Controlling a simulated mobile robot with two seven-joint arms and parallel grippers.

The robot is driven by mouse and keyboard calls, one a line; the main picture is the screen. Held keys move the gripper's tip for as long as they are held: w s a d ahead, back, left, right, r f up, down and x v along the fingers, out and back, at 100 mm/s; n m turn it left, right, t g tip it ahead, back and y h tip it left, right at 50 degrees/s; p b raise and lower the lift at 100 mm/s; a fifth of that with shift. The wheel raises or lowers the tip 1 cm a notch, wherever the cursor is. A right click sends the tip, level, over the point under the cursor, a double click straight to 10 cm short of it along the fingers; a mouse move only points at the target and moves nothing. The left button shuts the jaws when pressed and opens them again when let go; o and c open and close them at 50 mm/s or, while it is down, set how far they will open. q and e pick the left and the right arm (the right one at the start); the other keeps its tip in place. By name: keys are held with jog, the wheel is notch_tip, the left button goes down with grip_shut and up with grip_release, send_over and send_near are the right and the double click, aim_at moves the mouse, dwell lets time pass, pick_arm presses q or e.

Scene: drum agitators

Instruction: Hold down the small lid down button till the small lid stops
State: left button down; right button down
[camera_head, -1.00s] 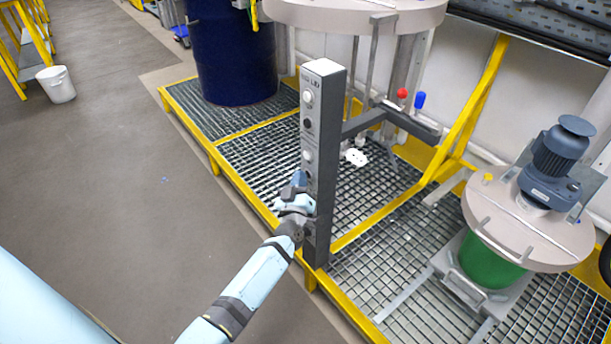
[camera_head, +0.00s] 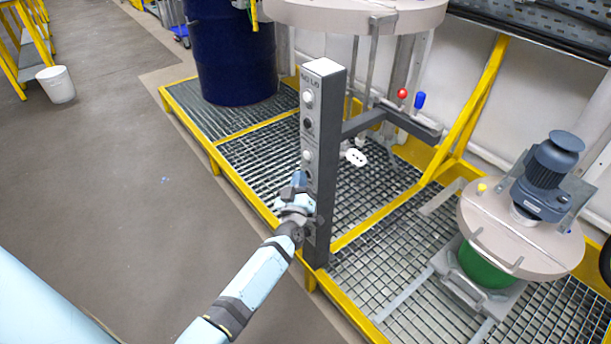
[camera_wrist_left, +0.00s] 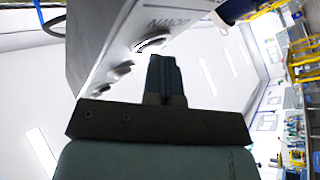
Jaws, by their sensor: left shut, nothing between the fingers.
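The dark control post (camera_head: 322,165) stands upright at the middle, with a column of round buttons on its left face. My left gripper (camera_head: 299,180) is shut and empty, its tips at the lower part of that face. In the left wrist view, the shut fingers (camera_wrist_left: 164,75) reach up to a round button (camera_wrist_left: 152,42) beside the word DOWN. The tips partly hide it, and contact itself cannot be made out. The small lid (camera_head: 520,228), pale and round with a blue-grey motor, is low over the green drum (camera_head: 488,266). My right gripper is out of view.
A yellow-edged grating platform (camera_head: 372,195) lies under the post and drums. A large blue drum (camera_head: 235,55) and a large raised lid (camera_head: 350,15) are at the back. A white bucket (camera_head: 56,85) stands on the floor at left. The floor left of the platform is clear.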

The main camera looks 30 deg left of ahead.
pick_arm(q)
jog(key=shift+s, duration=0.1)
dwell(0.3)
jog(key=shift+s+a+p, duration=0.3)
jog(key=shift+s+p, duration=0.15)
jog(key=shift+s, duration=0.3)
jog(key=shift+s, duration=0.1)
jog(key=s, duration=0.1)
jog(key=s+a+p, duration=0.1)
jog(key=s, duration=0.1)
jog(key=s+a+p, duration=0.1)
jog(key=shift+s, duration=0.2)
dwell(0.4)
